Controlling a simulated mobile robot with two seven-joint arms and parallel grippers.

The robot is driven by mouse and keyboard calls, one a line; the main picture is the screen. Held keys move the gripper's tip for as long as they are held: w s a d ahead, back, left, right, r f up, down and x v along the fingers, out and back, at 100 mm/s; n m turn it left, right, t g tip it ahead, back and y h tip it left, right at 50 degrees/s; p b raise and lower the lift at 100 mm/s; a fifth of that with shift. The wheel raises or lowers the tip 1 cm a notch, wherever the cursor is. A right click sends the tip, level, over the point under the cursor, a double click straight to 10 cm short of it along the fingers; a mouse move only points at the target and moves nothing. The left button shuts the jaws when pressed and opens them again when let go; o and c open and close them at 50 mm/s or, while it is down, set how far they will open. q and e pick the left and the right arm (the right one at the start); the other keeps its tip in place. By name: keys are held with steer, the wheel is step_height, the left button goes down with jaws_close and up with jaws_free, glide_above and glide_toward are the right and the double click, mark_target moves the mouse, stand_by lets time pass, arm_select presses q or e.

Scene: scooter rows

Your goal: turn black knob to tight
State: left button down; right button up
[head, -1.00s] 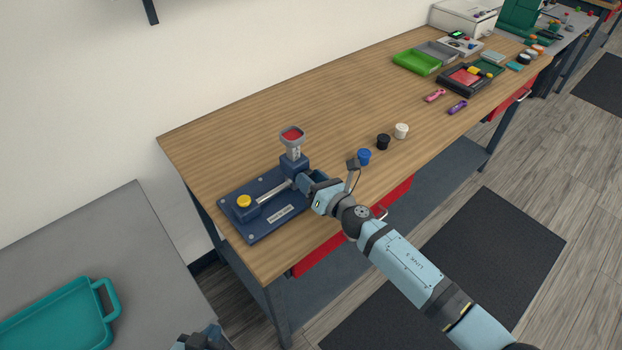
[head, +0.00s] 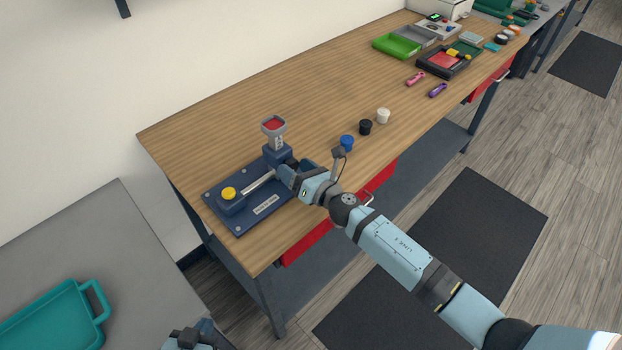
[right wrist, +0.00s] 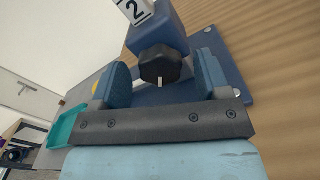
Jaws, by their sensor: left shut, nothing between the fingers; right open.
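The black knob (right wrist: 160,66) shows in the right wrist view on the end of a blue block (right wrist: 156,32) with a "2" label. A white mark is on the knob's lower edge. My right gripper (right wrist: 163,72) is open, its two blue fingers on either side of the knob; I cannot tell if they touch it. In the head view the right gripper (head: 287,174) is at the block of the blue fixture (head: 240,221) and hides the knob. My left gripper (head: 190,335) is shut and empty at the bottom edge, away from the fixture.
The fixture has a yellow button (head: 229,193) and a red-topped post (head: 274,126). Blue (head: 347,142), black (head: 366,127) and white (head: 383,116) caps stand right of it on the wooden table. A teal tray (head: 100,299) lies on the grey table. The wooden table's back-left part is clear.

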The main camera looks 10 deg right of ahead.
arm_select(q)
steer(key=shift+f+b, duration=0.7)
steer(key=shift+f, duration=0.05)
arm_select(e)
steer(key=v, duration=1.3)
steer(key=shift+s+d, duration=0.1)
